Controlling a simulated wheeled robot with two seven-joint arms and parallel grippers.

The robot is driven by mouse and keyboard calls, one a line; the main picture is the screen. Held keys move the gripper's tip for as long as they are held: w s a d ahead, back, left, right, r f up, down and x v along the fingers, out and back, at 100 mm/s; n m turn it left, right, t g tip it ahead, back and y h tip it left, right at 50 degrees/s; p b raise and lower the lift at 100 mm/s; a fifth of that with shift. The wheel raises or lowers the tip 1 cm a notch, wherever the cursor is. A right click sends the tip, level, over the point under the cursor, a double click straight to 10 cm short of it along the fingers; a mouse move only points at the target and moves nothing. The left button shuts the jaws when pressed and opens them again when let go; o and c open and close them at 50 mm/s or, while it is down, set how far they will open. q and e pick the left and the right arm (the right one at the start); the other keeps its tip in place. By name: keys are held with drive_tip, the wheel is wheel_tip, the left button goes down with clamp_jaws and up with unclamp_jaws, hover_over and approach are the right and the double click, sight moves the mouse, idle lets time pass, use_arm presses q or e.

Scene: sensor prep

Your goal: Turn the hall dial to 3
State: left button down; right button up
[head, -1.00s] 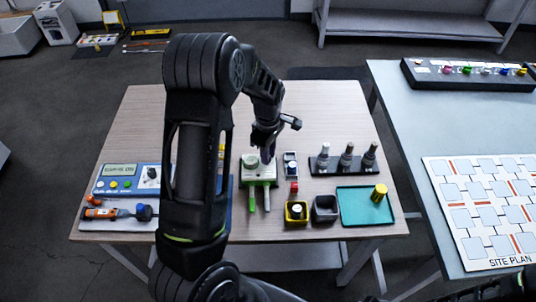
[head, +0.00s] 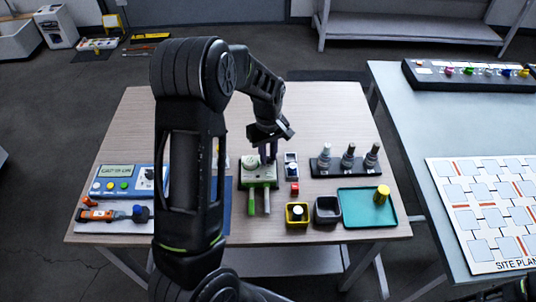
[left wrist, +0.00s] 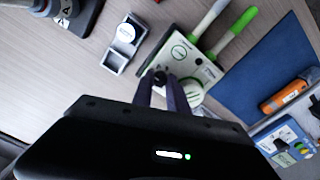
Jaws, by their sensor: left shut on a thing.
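A green-and-white box (head: 259,180) with a green and a white handle stands near the middle of the wooden table. It also shows in the left wrist view (left wrist: 182,54), with a small black dial knob (left wrist: 160,77) and a round pale part (left wrist: 191,92) on its top. My left gripper (head: 267,158) points down at the box. In the left wrist view its fingers (left wrist: 164,84) are shut on the black knob. Any scale around the knob is hidden or too small to read. My right gripper is not in view.
A blue-and-white meter (head: 127,183) with a display stands left, with an orange-handled tool (head: 100,214) in front. A switch block (head: 291,168), yellow bin (head: 297,221), dark bin (head: 326,217), teal tray (head: 358,221) and rack of posts (head: 340,172) stand right. The table's back is clear.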

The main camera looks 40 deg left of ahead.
use_arm(q)
drive_tip(key=c, duration=1.3)
unclamp_jaws()
drive_tip(key=shift+n, duration=0.3)
